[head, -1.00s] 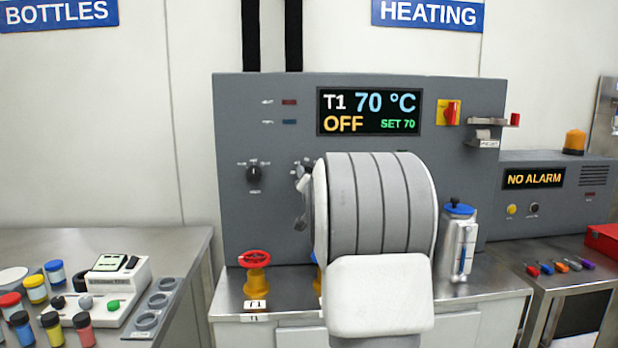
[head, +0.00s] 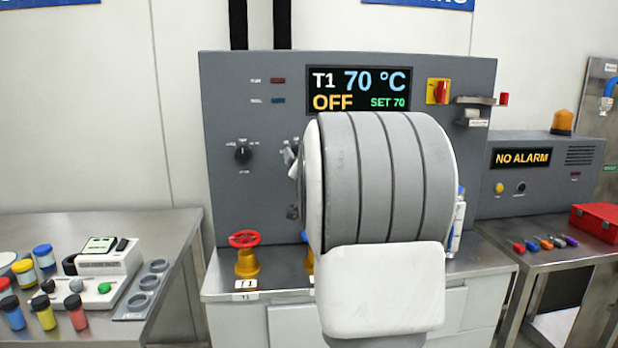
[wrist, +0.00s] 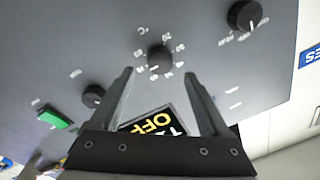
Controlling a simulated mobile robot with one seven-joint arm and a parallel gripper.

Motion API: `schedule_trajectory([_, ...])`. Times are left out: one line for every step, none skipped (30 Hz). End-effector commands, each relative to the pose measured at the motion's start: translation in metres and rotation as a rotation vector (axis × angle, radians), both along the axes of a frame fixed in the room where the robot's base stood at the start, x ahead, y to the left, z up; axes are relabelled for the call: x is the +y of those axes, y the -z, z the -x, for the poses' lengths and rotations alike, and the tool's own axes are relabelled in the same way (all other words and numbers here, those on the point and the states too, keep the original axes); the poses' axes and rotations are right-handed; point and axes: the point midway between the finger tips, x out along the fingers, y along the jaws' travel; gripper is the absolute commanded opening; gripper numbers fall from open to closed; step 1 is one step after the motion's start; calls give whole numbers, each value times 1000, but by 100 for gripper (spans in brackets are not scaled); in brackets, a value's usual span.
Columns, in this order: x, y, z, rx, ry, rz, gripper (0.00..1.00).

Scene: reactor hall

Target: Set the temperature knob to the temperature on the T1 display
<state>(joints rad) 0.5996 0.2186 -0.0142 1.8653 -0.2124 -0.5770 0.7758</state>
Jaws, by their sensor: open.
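The T1 display (head: 358,88) on the grey panel reads T1 70 °C, OFF and SET 70. In the wrist view, a dark round knob (wrist: 160,59) ringed by white numbers appears between and just beyond my fingertips; the numbers are too blurred to read and its pointer is unclear. My gripper (wrist: 158,74) is open, with one finger to each side of that knob in the picture, and holds nothing. I cannot tell how far the tips are from the panel. In the head view my arm hides most of the gripper and this knob.
Another black knob (head: 243,154) is on the panel's left. The wrist view also shows a third knob (wrist: 93,96) and a green button (wrist: 57,117). A red valve wheel (head: 245,239) stands below on the counter. A red-yellow switch (head: 438,91) is at upper right.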

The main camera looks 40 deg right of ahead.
Motion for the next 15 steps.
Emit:
schedule_trajectory([5, 0, 10, -1, 1, 0, 80])
schedule_trajectory([8, 1, 15, 0, 1, 0, 80])
schedule_trajectory([12, 0, 22, -1, 1, 0, 80])
schedule_trajectory([15, 1, 27, -1, 1, 0, 80])
schedule_trajectory([18, 1, 33, -1, 1, 0, 80])
schedule_trajectory([22, 2, 40, -1, 1, 0, 80])
schedule_trajectory([25, 2, 45, -1, 1, 0, 80])
schedule_trajectory([27, 2, 50, -1, 1, 0, 80])
schedule_trajectory([31, 2, 58, -2, 0, 0, 80])
schedule_trajectory([34, 3, 63, -2, 0, 0, 80])
schedule_trajectory([37, 3, 68, -2, 0, 0, 80])
schedule_trajectory([41, 3, 74, -2, 0, 0, 80])
schedule_trajectory([43, 3, 79, -2, 0, 0, 80])
schedule_trajectory([46, 4, 83, -1, 1, -1, 80])
schedule_trajectory([49, 4, 89, -2, 0, 0, 80])
